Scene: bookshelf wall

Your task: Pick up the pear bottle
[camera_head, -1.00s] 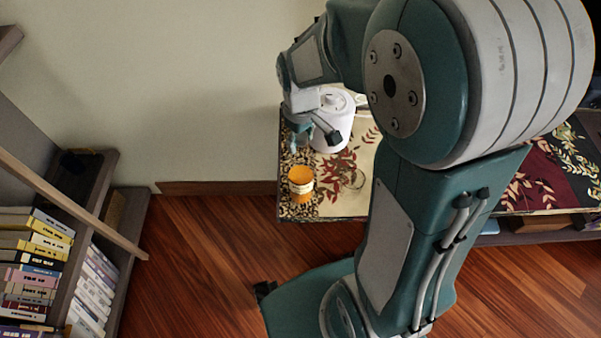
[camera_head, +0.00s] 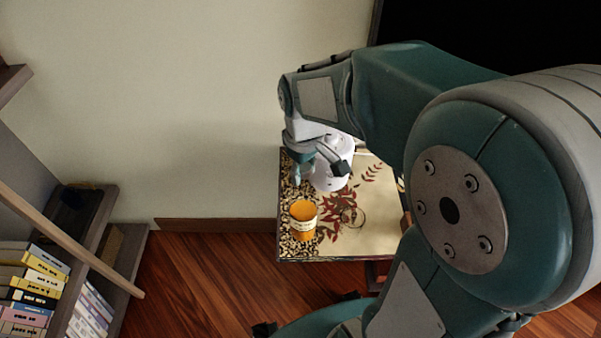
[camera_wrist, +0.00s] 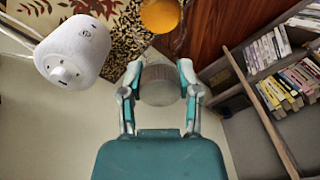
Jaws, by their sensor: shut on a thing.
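My gripper (camera_wrist: 160,88) is shut on a pale, see-through bottle with a greyish end, which I take to be the pear bottle (camera_wrist: 160,86). It sits between both fingers in the wrist view. In the head view my gripper (camera_head: 318,166) is over the table's left end, in front of a white rounded device. The bottle is largely hidden there by the fingers. I cannot tell how far it is above the tabletop.
An orange labelled jar (camera_head: 303,221) stands on the patterned table (camera_head: 380,215), close to my gripper. The white device (camera_head: 332,183) stands beside the gripper. A bookshelf (camera_head: 95,240) is at left. Wooden floor (camera_head: 205,275) lies open between shelf and table.

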